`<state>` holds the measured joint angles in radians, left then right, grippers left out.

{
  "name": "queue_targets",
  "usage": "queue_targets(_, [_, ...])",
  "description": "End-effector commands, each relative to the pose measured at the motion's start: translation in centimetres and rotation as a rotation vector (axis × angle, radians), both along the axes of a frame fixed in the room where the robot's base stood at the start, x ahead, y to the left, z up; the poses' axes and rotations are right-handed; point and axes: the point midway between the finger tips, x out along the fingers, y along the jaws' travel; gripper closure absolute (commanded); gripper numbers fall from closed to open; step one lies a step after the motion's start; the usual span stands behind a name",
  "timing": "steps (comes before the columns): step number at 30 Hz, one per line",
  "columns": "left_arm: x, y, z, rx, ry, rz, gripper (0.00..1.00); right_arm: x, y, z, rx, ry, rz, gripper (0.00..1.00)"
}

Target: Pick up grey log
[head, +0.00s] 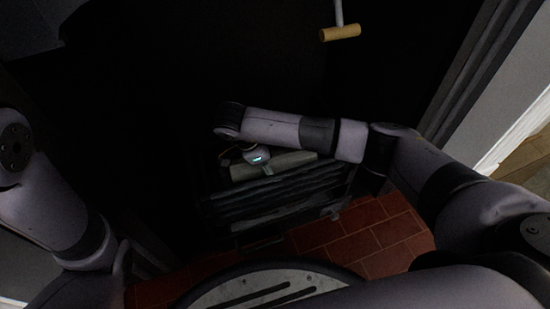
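A pale grey log (295,160) lies on top of a dark stack in the firebox, in the middle of the head view. My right gripper (266,168) is at the log, seen from above, with a small blue light on its body. The wrist and gripper body cover part of the log. The fingers are too small and dark to tell whether they are open or shut on it. My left arm runs down the left side, and no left gripper can be made out.
Dark logs or bars (275,192) lie stacked under the grey log. A red brick floor (375,236) lies in front. Dark walls surround the firebox, with a pale frame (508,125) at right. A wooden handle (340,33) hangs at the top.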

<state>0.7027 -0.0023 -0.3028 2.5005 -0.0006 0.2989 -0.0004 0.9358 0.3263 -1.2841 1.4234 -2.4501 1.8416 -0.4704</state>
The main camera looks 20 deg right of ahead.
Motion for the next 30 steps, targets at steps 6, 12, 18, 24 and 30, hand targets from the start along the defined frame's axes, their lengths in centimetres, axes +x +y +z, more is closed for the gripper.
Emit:
queue_targets(6, [0.0,0.03,-0.01,0.001,-0.001,0.003,0.6,0.0,-0.02,0.01,0.0,0.001,0.0,0.37])
queue_targets(12, [0.02,0.04,-0.02,0.002,-0.001,0.004,0.6,0.01,-0.03,0.0,0.0,0.001,0.0,0.5])
queue_targets(18, [0.04,0.06,-0.03,0.001,0.0,0.004,0.6,-0.03,-0.04,-0.03,-0.001,0.002,-0.001,0.63])
queue_targets(24, [0.08,0.06,-0.05,0.001,0.001,0.004,0.6,-0.06,-0.05,-0.05,-0.001,0.002,-0.001,0.77])
queue_targets(30, [0.1,0.06,-0.05,0.001,0.002,0.004,0.6,-0.07,-0.04,-0.08,-0.001,0.003,-0.001,0.9])
